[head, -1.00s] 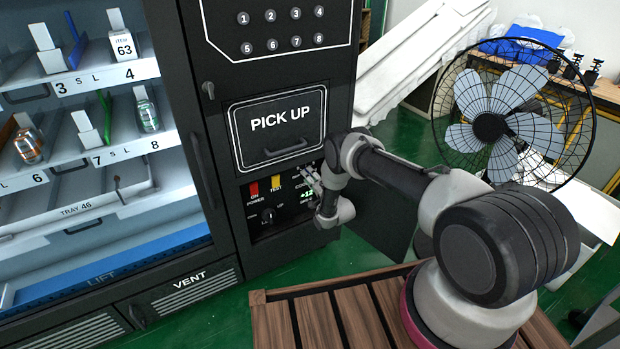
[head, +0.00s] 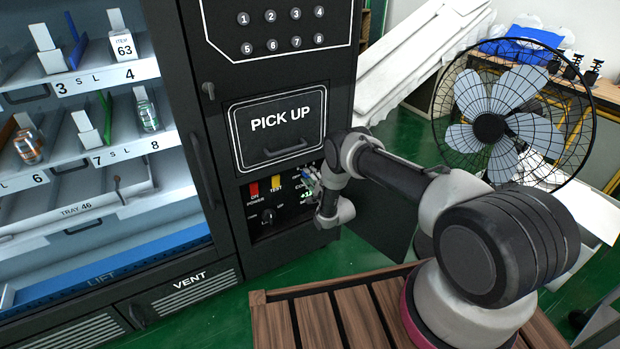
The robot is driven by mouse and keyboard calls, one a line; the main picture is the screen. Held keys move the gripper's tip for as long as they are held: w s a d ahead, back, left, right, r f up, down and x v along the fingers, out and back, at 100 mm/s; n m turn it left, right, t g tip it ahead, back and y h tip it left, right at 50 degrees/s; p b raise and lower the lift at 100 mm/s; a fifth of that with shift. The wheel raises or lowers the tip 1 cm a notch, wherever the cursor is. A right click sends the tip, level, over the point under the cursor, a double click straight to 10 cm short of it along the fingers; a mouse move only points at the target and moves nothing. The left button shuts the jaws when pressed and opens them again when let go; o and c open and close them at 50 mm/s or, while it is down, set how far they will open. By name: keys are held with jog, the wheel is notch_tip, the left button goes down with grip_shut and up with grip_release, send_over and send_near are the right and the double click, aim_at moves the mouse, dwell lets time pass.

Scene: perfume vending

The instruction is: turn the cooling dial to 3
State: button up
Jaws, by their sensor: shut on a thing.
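The control panel (head: 258,230) is low on the black vending machine, under the PICK UP door. My gripper (head: 311,181) is at the panel's upper right, beside a partly covered label beginning "CO" and a small green display (head: 306,195). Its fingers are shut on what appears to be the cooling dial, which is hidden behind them. The dial's pointer and scale cannot be read. A black knob (head: 267,215) is at the panel's lower left, apart from my gripper.
A red POWER switch (head: 254,189) and a yellow TEST switch (head: 276,183) are left of my gripper. The PICK UP door (head: 279,125) is just above. An open dark panel door (head: 385,225) stands to the right, below my arm. A fan (head: 489,127) stands farther right.

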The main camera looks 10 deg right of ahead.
jog(key=shift+s+f, duration=0.1)
jog(key=shift+c, duration=0.2)
jog(key=o, duration=1)
jog(key=shift+o, duration=0.2)
jog(key=v, duration=1.2)
